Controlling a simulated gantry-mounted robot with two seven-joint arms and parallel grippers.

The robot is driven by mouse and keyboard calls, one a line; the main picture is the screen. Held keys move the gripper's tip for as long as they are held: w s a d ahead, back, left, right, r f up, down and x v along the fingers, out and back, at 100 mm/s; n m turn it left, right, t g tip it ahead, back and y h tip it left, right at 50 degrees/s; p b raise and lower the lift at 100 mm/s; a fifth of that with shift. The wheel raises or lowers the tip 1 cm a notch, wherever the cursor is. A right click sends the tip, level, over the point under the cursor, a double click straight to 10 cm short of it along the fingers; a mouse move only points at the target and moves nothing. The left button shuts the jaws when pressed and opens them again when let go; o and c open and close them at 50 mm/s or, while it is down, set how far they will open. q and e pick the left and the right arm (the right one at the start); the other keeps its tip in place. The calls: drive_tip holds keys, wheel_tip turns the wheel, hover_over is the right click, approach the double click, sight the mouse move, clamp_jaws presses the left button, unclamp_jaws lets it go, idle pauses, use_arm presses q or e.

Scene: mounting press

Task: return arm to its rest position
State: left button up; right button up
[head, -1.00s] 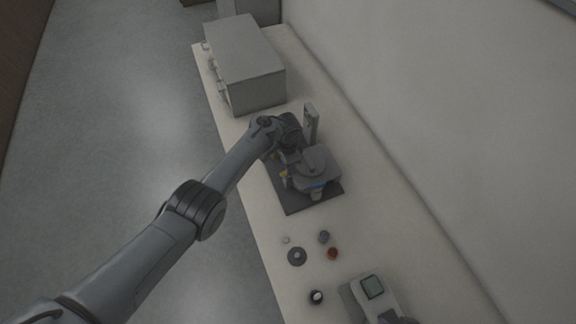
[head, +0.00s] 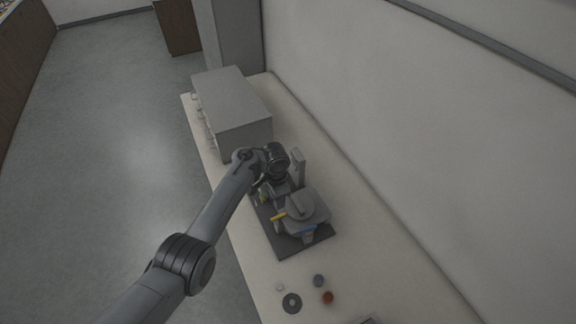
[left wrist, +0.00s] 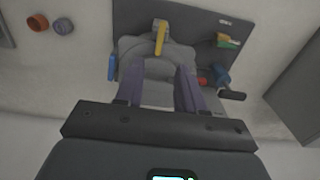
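My left arm comes in from the lower left in the head view, and its wrist (head: 275,165) is over the bench just behind the grey mounting press (head: 302,208). The fingers are hard to make out there. In the left wrist view my left gripper (left wrist: 160,76) has two purple-grey fingers spread apart, with nothing held between them. The press (left wrist: 150,50) is beyond the fingertips, with its yellow handle (left wrist: 160,38) seen between them. I cannot tell how far the fingers are from the press. My right gripper is not in view.
The press stands on a dark baseplate (head: 285,248) on the pale bench. A large grey box (head: 235,105) stands behind the wrist. Small parts lie in front, among them a grey ring (head: 291,303) and an orange-brown piece (head: 327,297). A wall runs along the right.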

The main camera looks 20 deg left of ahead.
use_arm(q)
drive_tip(key=s+a+f+n+t+p, duration=0.1)
drive_tip(key=s+a+f+n+p, duration=0.1)
drive_tip(key=s, duration=0.6)
drive_tip(key=s+a+f+n+t+p, duration=0.1)
drive_tip(key=s+f+n+p, duration=0.15)
drive_tip(key=s, duration=0.45)
drive_tip(key=s+r+n+p, duration=0.1)
drive_tip(key=s+r+p, duration=0.1)
drive_tip(key=s+r, duration=0.5)
drive_tip(key=s+r+n+t+p, duration=0.1)
drive_tip(key=s+r, duration=0.6)
drive_tip(key=s, duration=0.8)
drive_tip(key=shift+d+r+n+t+p, duration=0.25)
drive_tip(key=shift+r+n+t+p, duration=0.1)
drive_tip(key=shift+p, duration=0.1)
